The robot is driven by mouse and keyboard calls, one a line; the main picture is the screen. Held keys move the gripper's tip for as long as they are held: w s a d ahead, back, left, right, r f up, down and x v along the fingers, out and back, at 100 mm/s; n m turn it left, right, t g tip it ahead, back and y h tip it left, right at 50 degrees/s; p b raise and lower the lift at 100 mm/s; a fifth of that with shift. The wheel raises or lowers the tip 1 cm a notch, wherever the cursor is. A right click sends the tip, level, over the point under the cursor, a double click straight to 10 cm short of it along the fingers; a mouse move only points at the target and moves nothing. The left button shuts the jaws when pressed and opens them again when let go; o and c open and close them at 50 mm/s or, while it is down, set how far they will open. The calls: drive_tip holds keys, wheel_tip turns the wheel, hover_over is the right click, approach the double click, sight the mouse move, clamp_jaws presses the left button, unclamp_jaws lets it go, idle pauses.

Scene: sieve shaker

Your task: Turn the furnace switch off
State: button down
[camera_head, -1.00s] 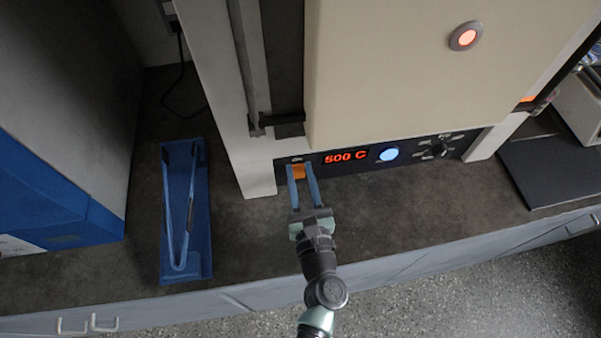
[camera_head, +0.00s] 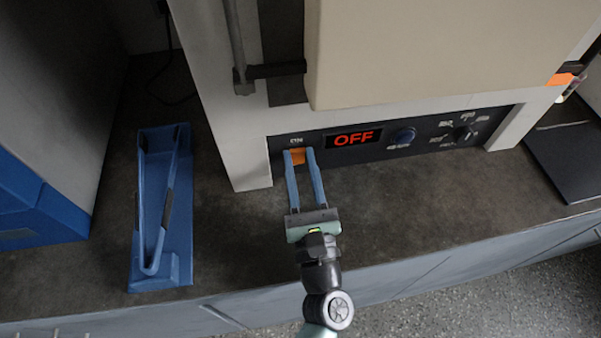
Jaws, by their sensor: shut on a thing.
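The furnace (camera_head: 420,50) stands at the back, with a dark control panel along its base. The orange furnace switch (camera_head: 298,156) is at the left end of the panel. The display (camera_head: 353,139) beside it reads OFF in red. The fingers hide the sides of the switch.
A blue holder (camera_head: 184,262) with tongs (camera_head: 150,232) lies on the dark counter to the left. A dark flat plate (camera_head: 565,160) lies at the right. A blue and grey cabinet (camera_head: 40,205) stands at the far left. The counter right of my gripper is clear.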

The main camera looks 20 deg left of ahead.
idle(0.3)
drive_tip(key=c, duration=0.6)
unclamp_jaws()
drive_tip(key=v, duration=0.4)
drive_tip(key=shift+s+d+f+b, duration=0.25)
drive_tip(key=shift+b, duration=0.05)
drive_tip(key=s+d, duration=0.7)
drive_tip(key=s, duration=0.3)
drive_tip(key=shift+s, duration=0.2)
